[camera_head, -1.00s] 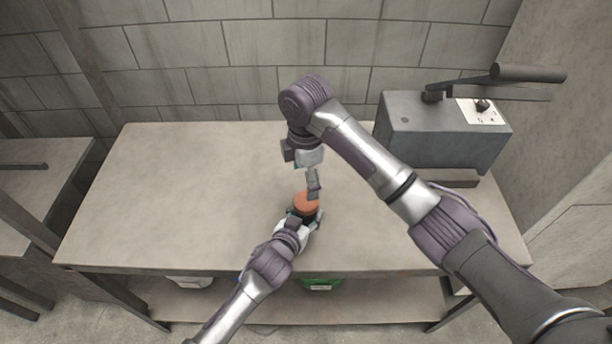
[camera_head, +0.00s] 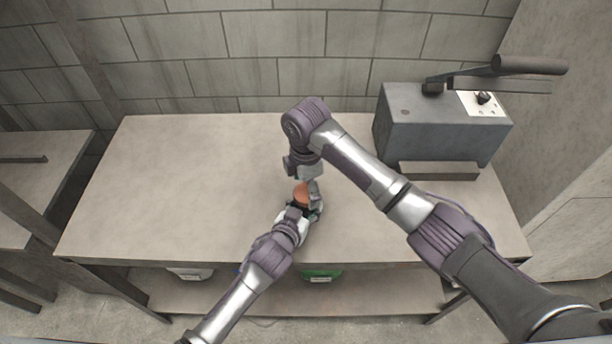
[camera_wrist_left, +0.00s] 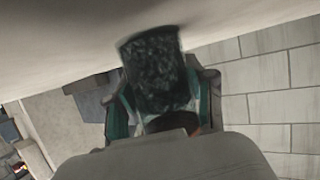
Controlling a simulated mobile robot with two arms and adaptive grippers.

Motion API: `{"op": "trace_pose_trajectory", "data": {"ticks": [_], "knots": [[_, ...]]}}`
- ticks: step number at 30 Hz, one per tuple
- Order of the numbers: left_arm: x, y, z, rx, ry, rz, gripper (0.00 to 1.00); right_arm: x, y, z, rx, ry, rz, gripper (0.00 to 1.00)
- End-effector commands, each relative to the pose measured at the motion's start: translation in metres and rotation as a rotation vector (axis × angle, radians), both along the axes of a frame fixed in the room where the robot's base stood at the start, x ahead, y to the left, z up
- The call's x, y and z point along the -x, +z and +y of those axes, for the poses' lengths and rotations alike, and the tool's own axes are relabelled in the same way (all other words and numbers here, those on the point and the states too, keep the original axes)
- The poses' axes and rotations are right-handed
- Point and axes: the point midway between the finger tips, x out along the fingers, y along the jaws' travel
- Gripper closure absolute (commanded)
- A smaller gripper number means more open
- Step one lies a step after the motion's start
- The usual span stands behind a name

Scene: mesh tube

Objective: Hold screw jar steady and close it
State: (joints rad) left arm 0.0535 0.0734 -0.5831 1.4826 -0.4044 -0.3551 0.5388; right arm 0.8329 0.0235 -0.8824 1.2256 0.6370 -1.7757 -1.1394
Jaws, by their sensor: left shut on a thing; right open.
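The screw jar stands on the workbench (camera_head: 180,190) near its front middle. Its orange lid (camera_head: 301,192) shows in the head view, partly covered by my right gripper. In the left wrist view the jar (camera_wrist_left: 154,68) has a dark, mottled, see-through body. My left gripper (camera_head: 304,210) is shut around the jar; its teal-edged fingers (camera_wrist_left: 162,108) flank the jar in the wrist view. My right gripper (camera_head: 309,187) points down at the lid from above, open, with a finger beside the lid's right side. Whether it touches the lid, and how the lid sits on the jar, I cannot tell.
A grey machine (camera_head: 440,125) with a long lever handle stands at the bench's back right. The left half of the bench is clear. A green container (camera_head: 321,275) and a white one (camera_head: 190,273) sit on the shelf below. A block wall is behind.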

Motion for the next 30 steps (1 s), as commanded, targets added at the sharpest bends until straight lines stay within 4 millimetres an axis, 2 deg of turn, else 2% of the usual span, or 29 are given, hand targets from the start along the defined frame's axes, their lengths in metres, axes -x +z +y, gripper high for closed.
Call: {"op": "trace_pose_trajectory", "data": {"ticks": [5,14,25,28,30], "knots": [[0.0000,-0.0002,0.0001,0.000,0.000,0.000,1.00,0.0000,-0.0115,0.0001,0.001,0.000,-0.001,0.15],[0.0000,-0.0002,0.0001,0.000,0.000,0.000,1.00,0.0001,-0.0128,0.0001,0.001,0.000,-0.001,0.17],[0.0001,-0.0002,0.0000,0.000,0.000,0.000,1.00,0.0000,-0.0125,0.0000,0.001,0.000,-0.001,0.78],[0.0001,-0.0002,0.0000,0.000,0.000,0.000,1.00,0.0001,-0.0126,0.0003,0.000,-0.022,-0.001,0.78],[0.0001,-0.0002,0.0000,0.000,0.000,0.000,1.00,0.0006,-0.0129,0.0009,-0.002,-0.095,0.001,0.79]]}}
